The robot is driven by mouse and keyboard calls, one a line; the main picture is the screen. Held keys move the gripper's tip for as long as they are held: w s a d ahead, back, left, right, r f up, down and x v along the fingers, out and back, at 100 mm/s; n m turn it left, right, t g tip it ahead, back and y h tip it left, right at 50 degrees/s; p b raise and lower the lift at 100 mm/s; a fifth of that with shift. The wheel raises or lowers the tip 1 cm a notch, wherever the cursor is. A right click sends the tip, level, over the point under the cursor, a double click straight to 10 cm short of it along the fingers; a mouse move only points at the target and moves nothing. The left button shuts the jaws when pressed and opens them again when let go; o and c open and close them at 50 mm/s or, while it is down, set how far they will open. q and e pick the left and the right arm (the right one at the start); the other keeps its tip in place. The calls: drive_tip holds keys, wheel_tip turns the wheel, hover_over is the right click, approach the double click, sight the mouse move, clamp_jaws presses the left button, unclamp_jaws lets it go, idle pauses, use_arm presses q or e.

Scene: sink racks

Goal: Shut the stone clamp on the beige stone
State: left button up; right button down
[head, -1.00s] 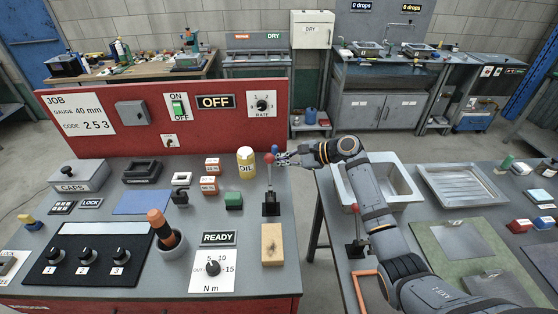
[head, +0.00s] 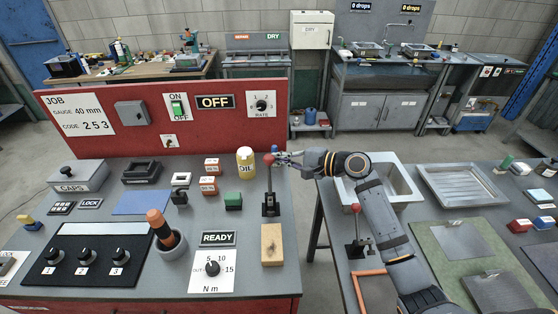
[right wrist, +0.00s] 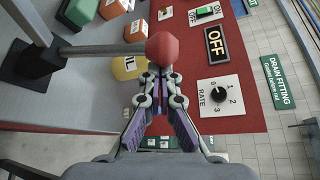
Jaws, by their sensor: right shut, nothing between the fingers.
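The beige stone (head: 271,246) is a tan block lying near the right front of the left bench. Just behind it stands the clamp, a black base (head: 270,208) with an upright grey lever (head: 270,180) topped by a red knob (head: 268,159). My right gripper (head: 279,158) is shut and empty, at the right side of the knob at about its height. In the right wrist view the red knob (right wrist: 163,48) sits just beyond the closed fingertips (right wrist: 156,74). I cannot tell whether they touch. My left gripper is not in view.
A yellow oil can (head: 245,163) and a green block (head: 233,201) stand left of the lever. A red panel (head: 170,125) rises behind the bench. A second red-knobbed lever (head: 357,248) stands on the right table, beside a grey sink (head: 407,190).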

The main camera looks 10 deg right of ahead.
drive_tip(key=s+a+r+n+t+y+b, duration=0.1)
drive_tip(key=s+n+b, duration=0.5)
drive_tip(key=b, duration=0.6)
drive_tip(key=shift+s+a+r+t+y, duration=0.3)
drive_tip(key=shift+s+t+y, duration=0.25)
drive_tip(key=shift+t+y, duration=0.4)
drive_tip(key=shift+n, duration=0.3)
wheel_tip(320, 180, up, 10)
drive_tip(key=shift+r, duration=0.1)
